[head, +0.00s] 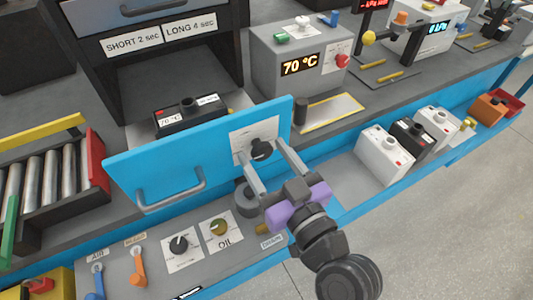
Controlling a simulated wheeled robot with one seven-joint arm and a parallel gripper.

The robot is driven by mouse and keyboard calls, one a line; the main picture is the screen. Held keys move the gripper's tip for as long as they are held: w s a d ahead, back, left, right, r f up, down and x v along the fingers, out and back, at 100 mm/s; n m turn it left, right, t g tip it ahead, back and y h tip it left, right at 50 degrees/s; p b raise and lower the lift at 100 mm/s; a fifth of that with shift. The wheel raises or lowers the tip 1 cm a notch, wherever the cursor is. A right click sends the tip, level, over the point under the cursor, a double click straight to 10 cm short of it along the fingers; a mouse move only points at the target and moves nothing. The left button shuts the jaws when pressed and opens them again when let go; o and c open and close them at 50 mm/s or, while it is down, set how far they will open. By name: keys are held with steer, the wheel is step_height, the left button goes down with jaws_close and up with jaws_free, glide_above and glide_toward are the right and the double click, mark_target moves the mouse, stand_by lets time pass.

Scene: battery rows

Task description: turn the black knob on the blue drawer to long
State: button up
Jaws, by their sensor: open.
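The blue drawer front (135,174) stands in the middle of the head view, with a grey bar handle (172,197) at its lower left. The black knob (261,149) sits on a white plate (240,130) at the drawer's upper right. My gripper (267,164) reaches up from the lower right, its two pale fingers spread either side of the knob. I cannot tell whether the fingers touch it. The plate's markings are too small to read and partly hidden, so the knob's setting is unclear.
A black battery (190,118) labelled 70 °C lies behind the drawer front. Several batteries stand on the right bench. A grey box (299,65) shows 70 °C behind.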

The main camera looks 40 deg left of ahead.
jaws_close()
steer(key=shift+m, duration=0.5)
steer(key=m+p, duration=0.2)
steer(key=m, duration=0.2)
steer(key=shift+r+m, duration=0.1)
steer(key=shift+m, duration=0.3)
steer(key=m+p, duration=0.2)
steer(key=m, duration=0.3)
steer(key=shift+m+p, duration=0.3)
steer(key=shift+m, duration=0.4)
jaws_free()
